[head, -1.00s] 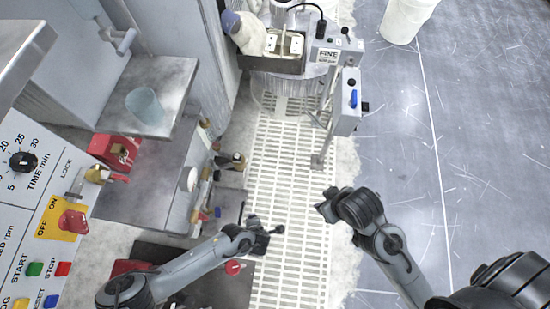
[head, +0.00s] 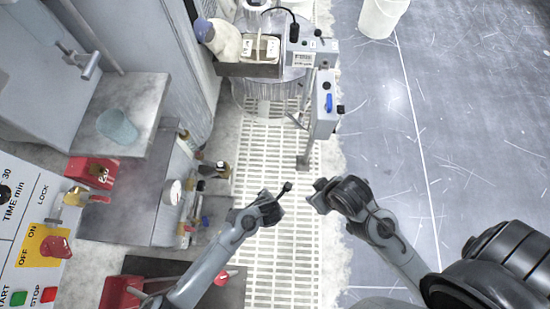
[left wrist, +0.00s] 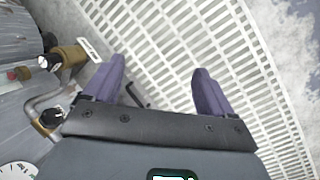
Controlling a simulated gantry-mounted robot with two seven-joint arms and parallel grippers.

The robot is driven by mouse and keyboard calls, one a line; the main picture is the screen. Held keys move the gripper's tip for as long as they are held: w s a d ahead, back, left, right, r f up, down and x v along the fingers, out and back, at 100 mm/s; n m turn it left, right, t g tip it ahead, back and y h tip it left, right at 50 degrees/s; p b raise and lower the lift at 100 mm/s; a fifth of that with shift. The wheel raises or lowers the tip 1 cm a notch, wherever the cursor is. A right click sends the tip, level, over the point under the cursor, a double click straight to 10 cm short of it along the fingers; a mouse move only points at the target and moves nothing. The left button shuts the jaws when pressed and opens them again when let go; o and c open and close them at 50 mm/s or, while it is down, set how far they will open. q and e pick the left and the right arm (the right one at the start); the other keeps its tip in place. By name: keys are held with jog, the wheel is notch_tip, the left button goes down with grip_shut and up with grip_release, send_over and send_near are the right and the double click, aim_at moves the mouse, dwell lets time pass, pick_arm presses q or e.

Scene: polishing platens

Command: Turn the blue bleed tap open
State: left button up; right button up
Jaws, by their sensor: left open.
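A small blue tap handle (head: 205,220) shows among the pipe fittings on the machine's side in the head view; it looks like the bleed tap, but it is too small to tell its angle. My left gripper (head: 285,188) is to its right, apart from it, over the slatted floor. In the left wrist view my left gripper (left wrist: 155,82) is open, with nothing between its two purple fingers. No blue tap shows clearly in that view. My right gripper (head: 318,192) is to the right of the left one; its jaws are too unclear to read.
A brass fitting (left wrist: 68,57) and a black knob (left wrist: 52,117) on bent pipe lie left of my left fingers. A grey post box with a blue switch (head: 329,102) stands beyond. A red valve body (head: 90,172) is at left. The slatted floor (head: 265,255) is clear.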

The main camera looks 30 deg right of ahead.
pick_arm(q)
jog(key=shift+w+d+r+n, duration=0.5)
jog(key=shift+d+n, duration=0.1)
